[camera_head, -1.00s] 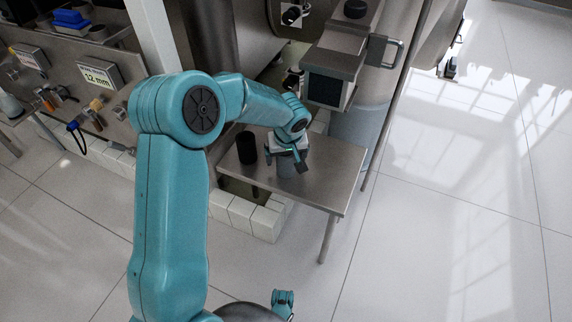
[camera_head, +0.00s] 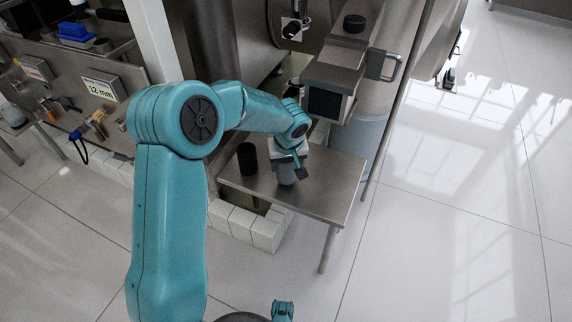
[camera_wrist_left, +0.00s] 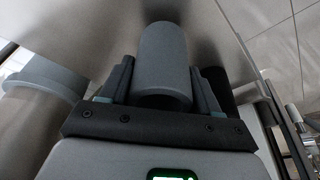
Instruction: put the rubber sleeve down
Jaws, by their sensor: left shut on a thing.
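A grey cylinder, which I take to be the rubber sleeve (camera_head: 286,175), is held upright between the fingers of my left gripper (camera_head: 288,165). The gripper is shut on it, over the small steel table (camera_head: 335,192). In the left wrist view the sleeve (camera_wrist_left: 164,58) fills the gap between the dark fingers of the left gripper (camera_wrist_left: 163,78). I cannot tell whether its lower end touches the tabletop. A black cylinder (camera_head: 247,158) stands on the table just left of the sleeve. My right gripper is not in view.
A steel box with a dark front (camera_head: 325,103) and a loop handle (camera_head: 384,66) overhangs the table's back. White blocks (camera_head: 240,222) lie below its left front edge. The tabletop right of the gripper is clear. A tool panel (camera_head: 60,90) stands at left.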

